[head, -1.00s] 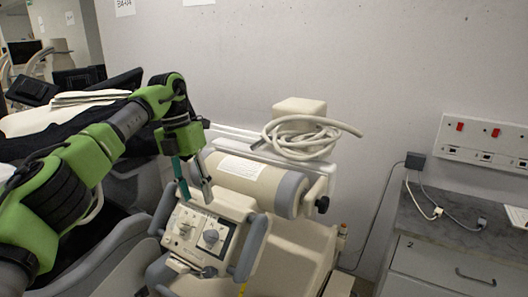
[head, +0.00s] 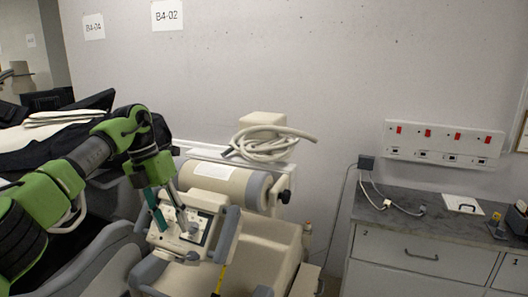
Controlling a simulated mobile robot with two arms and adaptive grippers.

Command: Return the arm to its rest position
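My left arm (head: 66,178), green and black, reaches in from the left edge. Its gripper (head: 173,227) points down with two narrow fingers, one teal and one grey, set apart with nothing seen between them. The fingers overlap the control panel (head: 205,222) of a cream medical machine in the picture; I cannot tell whether they touch it. My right arm and gripper are not in view.
A coiled white hose (head: 268,142) lies on the machine beside a cream cylinder (head: 225,182). A grey-topped cabinet (head: 430,222) is at right, below a socket panel (head: 443,142).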

